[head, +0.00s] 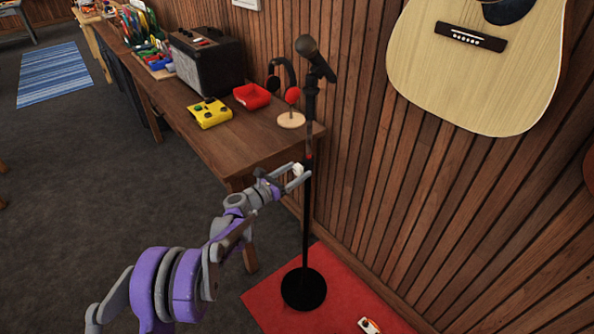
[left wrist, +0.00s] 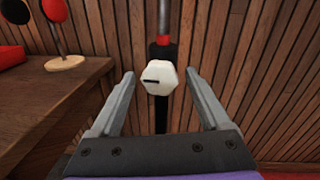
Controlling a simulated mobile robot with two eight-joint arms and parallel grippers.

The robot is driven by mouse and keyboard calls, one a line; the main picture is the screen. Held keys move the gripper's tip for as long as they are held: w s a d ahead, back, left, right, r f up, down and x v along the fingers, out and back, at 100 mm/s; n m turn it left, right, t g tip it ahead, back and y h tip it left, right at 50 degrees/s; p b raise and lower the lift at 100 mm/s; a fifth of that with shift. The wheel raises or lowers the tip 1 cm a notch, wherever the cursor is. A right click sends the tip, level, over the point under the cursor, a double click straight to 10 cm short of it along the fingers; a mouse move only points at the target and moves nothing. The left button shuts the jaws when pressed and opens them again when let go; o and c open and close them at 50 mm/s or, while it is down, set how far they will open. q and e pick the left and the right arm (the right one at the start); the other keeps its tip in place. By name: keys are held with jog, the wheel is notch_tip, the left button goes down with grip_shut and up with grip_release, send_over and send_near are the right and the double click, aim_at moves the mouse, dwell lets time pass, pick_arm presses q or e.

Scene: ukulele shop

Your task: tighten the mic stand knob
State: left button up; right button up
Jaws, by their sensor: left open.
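The black mic stand (head: 306,222) stands upright on a round base, with a microphone (head: 307,48) at its top. Its white knob (head: 298,169) is on the shaft at about the bench top's height. In the left wrist view the knob (left wrist: 160,78) is a white faceted piece with a dark line on its face, just below a red ring. My left gripper (head: 296,179) is open at the knob. In the left wrist view its fingers (left wrist: 162,85) stand on either side of the knob, with gaps on both sides. My right gripper is not in view.
A wooden bench (head: 250,150) stands left of the stand, holding an amplifier (head: 207,60), a yellow pedal (head: 210,113), a red tray (head: 252,96) and headphones on a stand (head: 291,118). A wood-slat wall (head: 400,190) with a guitar (head: 480,70) is behind. The stand's base sits on a red mat (head: 345,300).

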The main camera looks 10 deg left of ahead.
pick_arm(q)
jog(key=shift+w+d, duration=0.25)
jog(key=shift+w, duration=0.05)
grip_shut()
jog(key=shift+m, duration=0.7)
grip_release()
jog(key=shift+a, duration=0.1)
jog(key=b+v, duration=0.1)
jog(key=v, duration=0.9)
jog(key=shift+s+a, duration=0.2)
jog(key=shift+s, duration=0.1)
